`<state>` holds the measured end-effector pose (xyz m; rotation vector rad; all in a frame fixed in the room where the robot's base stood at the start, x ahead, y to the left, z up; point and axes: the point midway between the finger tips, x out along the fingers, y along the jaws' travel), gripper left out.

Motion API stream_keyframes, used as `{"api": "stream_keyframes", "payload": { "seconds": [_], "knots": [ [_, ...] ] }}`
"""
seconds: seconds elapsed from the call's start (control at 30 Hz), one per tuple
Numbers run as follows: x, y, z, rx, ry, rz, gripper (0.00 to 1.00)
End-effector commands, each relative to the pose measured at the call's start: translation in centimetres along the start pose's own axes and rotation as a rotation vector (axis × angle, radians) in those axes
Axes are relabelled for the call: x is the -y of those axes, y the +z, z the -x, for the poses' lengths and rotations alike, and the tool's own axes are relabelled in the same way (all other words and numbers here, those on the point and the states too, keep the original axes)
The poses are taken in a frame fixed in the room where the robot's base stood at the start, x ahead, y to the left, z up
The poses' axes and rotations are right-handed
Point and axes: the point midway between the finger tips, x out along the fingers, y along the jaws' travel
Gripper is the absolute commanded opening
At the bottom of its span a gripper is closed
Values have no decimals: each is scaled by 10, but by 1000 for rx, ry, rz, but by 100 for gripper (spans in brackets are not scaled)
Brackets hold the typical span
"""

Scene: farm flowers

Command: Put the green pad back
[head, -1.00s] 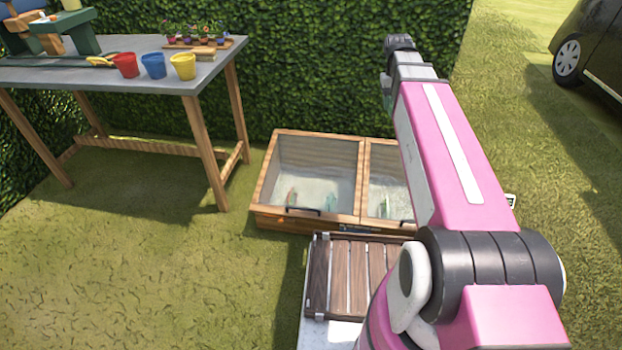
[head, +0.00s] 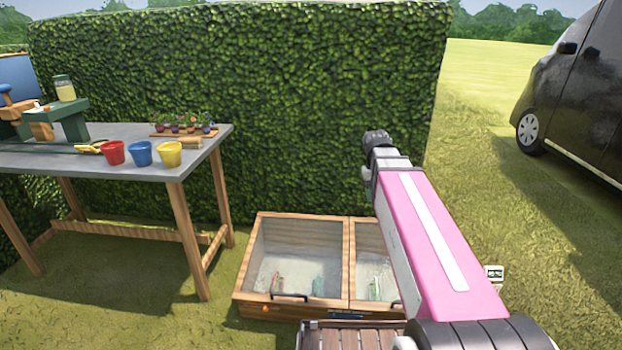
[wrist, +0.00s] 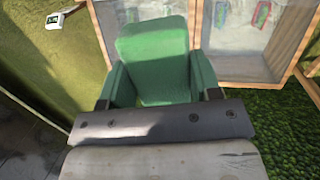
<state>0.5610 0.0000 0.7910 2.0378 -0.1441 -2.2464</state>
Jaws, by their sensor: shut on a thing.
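A green pad (wrist: 155,52) fills the upper middle of the wrist view, close to the camera. My gripper (wrist: 160,90) is shut on it. Green pieces show at both sides of the pad, and I cannot tell whether they belong to it or to my fingers. A dark bar with screws crosses the view below the pad.
A wooden cold frame (head: 349,265) with clear lids stands on the grass beyond the pad. A grey-topped bench (head: 75,158) at left carries red, blue and yellow pots, seedlings and a green stand. A hedge (head: 280,110) closes the back. A black van (head: 580,90) stands far right.

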Motion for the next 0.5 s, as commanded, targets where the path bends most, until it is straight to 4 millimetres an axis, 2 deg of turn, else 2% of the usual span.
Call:
{"api": "stream_keyframes", "payload": {
  "seconds": [0.03, 0.2, 0.3, 0.5],
  "knots": [
    [2, 13, -14, 3, 0, 1, 39],
    [7, 36, -48, 3, 0, 1, 39],
    [9, 46, -62, 2, 0, 0, 39],
    [11, 54, -76, 0, 0, -1, 39]
  ]
}}
